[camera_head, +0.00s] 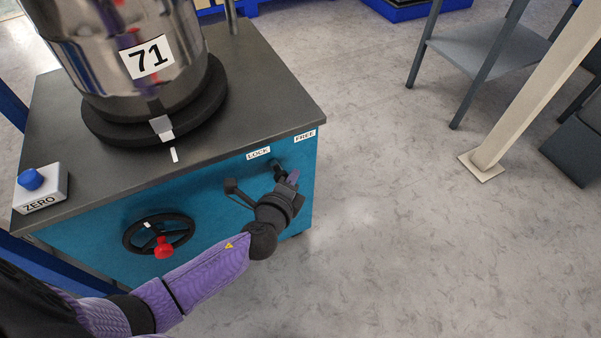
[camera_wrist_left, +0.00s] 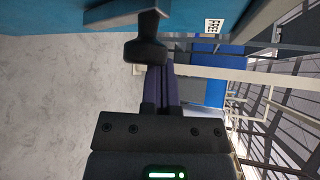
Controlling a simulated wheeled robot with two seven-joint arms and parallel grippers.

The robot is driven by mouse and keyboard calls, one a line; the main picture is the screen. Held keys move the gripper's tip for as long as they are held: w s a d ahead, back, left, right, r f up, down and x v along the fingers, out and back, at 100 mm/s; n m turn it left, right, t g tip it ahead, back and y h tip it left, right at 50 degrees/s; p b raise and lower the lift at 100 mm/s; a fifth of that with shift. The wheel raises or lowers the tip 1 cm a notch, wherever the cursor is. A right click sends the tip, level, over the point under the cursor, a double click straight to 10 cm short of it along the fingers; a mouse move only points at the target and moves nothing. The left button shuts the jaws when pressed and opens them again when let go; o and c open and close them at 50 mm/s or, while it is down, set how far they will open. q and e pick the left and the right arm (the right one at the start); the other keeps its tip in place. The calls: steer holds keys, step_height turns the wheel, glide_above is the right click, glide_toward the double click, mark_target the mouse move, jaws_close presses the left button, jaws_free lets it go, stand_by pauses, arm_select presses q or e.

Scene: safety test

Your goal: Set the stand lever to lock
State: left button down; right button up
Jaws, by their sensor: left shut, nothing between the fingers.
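The blue stand (camera_head: 205,195) has a dark top and carries a LOCK label (camera_head: 258,152) and a FREE label (camera_head: 305,136) along its top edge. The dark stand lever (camera_head: 279,169) juts from the front face below and between these labels, partly hidden by my gripper. In the left wrist view the lever's black knob (camera_wrist_left: 146,52) shows just ahead of my fingers. My left gripper (camera_head: 293,178) is shut and empty beside the lever; it also shows in the left wrist view (camera_wrist_left: 160,75). Whether the fingers touch the knob I cannot tell. My right gripper is out of view.
A shiny drum marked 71 (camera_head: 187,62) stands on a round black base on the stand. A handwheel (camera_head: 128,238) with a red knob and a blue ZERO button (camera_head: 30,179) are at the left. A grey table (camera_head: 487,52) and beige post (camera_head: 530,100) stand right; floor between is clear.

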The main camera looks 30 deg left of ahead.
arm_select(q)
steer(key=shift+s+a+f, duration=0.35)
steer(key=shift+s+a, duration=0.35)
steer(key=shift+s, duration=0.15)
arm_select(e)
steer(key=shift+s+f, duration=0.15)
arm_select(q)
steer(key=shift+s+a+f, duration=0.2)
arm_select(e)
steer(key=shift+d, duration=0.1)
